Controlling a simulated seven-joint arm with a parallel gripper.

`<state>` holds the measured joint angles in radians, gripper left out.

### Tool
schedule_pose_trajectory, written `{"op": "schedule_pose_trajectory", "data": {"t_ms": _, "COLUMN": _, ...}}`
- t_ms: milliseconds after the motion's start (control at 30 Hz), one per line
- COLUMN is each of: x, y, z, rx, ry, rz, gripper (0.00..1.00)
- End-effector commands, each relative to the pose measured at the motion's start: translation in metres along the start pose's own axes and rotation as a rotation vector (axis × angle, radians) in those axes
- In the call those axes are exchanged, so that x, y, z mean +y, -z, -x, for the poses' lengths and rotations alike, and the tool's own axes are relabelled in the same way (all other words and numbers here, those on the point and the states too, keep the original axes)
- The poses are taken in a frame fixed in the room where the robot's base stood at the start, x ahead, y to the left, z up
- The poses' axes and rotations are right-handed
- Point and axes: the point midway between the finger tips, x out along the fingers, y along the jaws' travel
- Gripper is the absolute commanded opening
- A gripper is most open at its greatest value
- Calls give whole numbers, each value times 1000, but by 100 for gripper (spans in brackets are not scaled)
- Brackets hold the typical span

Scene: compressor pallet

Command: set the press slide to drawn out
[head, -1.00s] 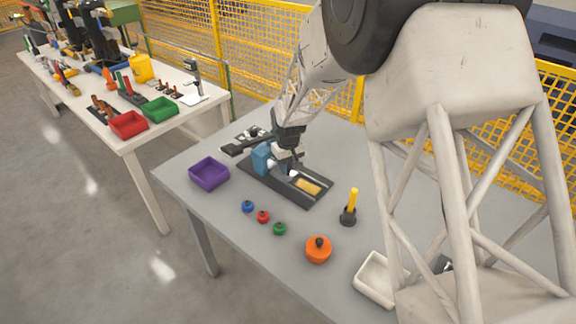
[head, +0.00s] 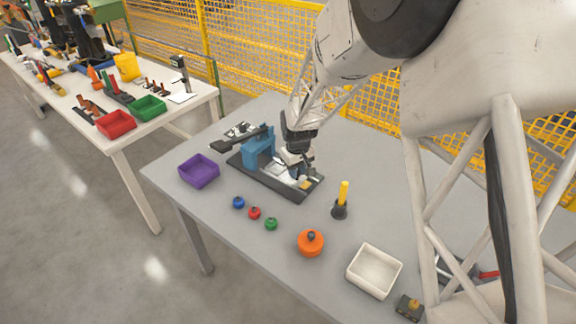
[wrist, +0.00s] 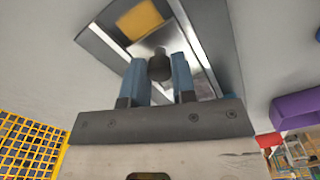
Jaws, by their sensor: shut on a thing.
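The press has a blue frame (head: 258,148) on a dark base plate (head: 250,176) on the grey table. A pale metal slide (head: 281,171) with a yellow pad (head: 304,184) lies toward the plate's right end; my gripper partly covers it. My gripper (head: 299,172) is low over this end, right of the blue frame. In the wrist view, its blue fingers (wrist: 158,78) are shut on a dark round knob (wrist: 160,65). The knob stands over shiny metal, with the yellow pad (wrist: 139,19) beyond it. How far the slide reaches from the frame is partly hidden.
A purple bin (head: 199,171) stands left of the press. Small blue, red and green knobbed pieces, an orange round piece (head: 311,243), a yellow peg in a dark holder (head: 341,199) and a white tray (head: 374,270) stand in front. A yellow fence runs behind.

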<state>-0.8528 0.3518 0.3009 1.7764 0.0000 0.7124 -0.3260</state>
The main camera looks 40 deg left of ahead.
Motion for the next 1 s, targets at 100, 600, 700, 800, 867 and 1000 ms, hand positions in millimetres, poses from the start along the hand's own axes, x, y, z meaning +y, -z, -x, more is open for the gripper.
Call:
{"op": "schedule_pose_trajectory", "data": {"t_ms": 100, "x": 6, "y": -14, "z": 1, "rx": 0, "ry": 0, "rz": -2, "gripper": 0}}
{"op": "schedule_pose_trajectory", "data": {"t_ms": 600, "x": 11, "y": -25, "z": 0, "rx": -3, "ry": 0, "rz": -1, "gripper": 30}}
{"op": "schedule_pose_trajectory", "data": {"t_ms": 700, "x": 11, "y": -25, "z": 0, "rx": -2, "ry": 0, "rz": -1, "gripper": 45}}
{"op": "schedule_pose_trajectory", "data": {"t_ms": 800, "x": 10, "y": -25, "z": 0, "rx": -1, "ry": 0, "rz": -1, "gripper": 50}}
{"op": "schedule_pose_trajectory", "data": {"t_ms": 867, "x": 10, "y": -24, "z": 0, "rx": -1, "ry": 0, "rz": -1, "gripper": 50}}
{"op": "schedule_pose_trajectory", "data": {"t_ms": 1000, "x": 10, "y": -24, "z": 0, "rx": -1, "ry": 0, "rz": -1, "gripper": 50}}
